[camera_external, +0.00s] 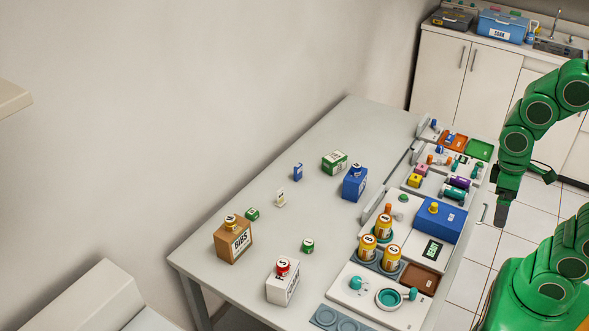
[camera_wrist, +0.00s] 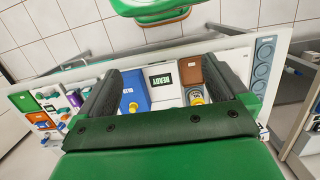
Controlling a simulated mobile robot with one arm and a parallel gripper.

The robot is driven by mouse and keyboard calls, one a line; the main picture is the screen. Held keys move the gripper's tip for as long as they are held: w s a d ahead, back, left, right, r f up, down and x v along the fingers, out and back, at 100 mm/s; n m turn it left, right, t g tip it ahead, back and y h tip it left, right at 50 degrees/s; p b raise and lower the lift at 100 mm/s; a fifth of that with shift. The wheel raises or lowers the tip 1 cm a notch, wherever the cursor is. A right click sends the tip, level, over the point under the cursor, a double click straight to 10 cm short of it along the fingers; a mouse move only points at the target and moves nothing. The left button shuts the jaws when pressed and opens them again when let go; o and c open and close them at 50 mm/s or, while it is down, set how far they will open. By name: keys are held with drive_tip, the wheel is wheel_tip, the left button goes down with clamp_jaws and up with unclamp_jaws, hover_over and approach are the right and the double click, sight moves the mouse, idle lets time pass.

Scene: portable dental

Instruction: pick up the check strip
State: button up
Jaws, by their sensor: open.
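I cannot pick out the check strip with certainty in either view. A small pale upright piece with a dark mark (camera_external: 280,198) stands on the table's open left part, but it is too small to identify. My gripper (camera_external: 503,212) hangs pointing down at the table's right edge, beside the trays and well apart from that piece. In the wrist view my gripper (camera_wrist: 163,70) has its two dark fingers wide apart, with nothing held between them. The blue box (camera_wrist: 135,92) and a READY display (camera_wrist: 162,82) show beyond the gap.
The table (camera_external: 330,225) carries several bottles and boxes, including a brown box (camera_external: 232,242), a white box (camera_external: 283,285) and a blue box (camera_external: 354,185). Trays with yellow bottles (camera_external: 384,226) and the blue unit (camera_external: 439,220) crowd its right side. The left-middle tabletop has free room.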

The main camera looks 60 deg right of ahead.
drive_tip(key=shift+s+f, duration=0.35)
drive_tip(key=shift+s, duration=0.4)
drive_tip(key=c, duration=0.7)
drive_tip(key=shift+w, duration=0.1)
drive_tip(key=t, duration=1.1)
approach(281, 191)
drive_tip(key=s+a+r, duration=0.2)
drive_tip(key=s+a, duration=0.1)
drive_tip(key=s, duration=0.5)
drive_tip(key=w+f+t, duration=0.1)
drive_tip(key=w+f, duration=0.1)
drive_tip(key=w, duration=0.1)
drive_tip(key=w+d+f+t, duration=0.1)
drive_tip(key=w+f, duration=0.1)
drive_tip(key=w, duration=0.1)
drive_tip(key=w+d+f+t+h, duration=0.1)
drive_tip(key=w+f, duration=0.1)
drive_tip(key=w, duration=0.1)
drive_tip(key=shift+w+f+m+t, duration=0.1)
drive_tip(key=shift+f+m+t, duration=0.05)
drive_tip(key=shift+m+t, duration=0.2)
drive_tip(key=shift+w+d+f+t, duration=0.15)
drive_tip(key=shift+w+f+t, duration=0.2)
drive_tip(key=shift+w, duration=0.1)
drive_tip(key=shift+x, duration=3.85)
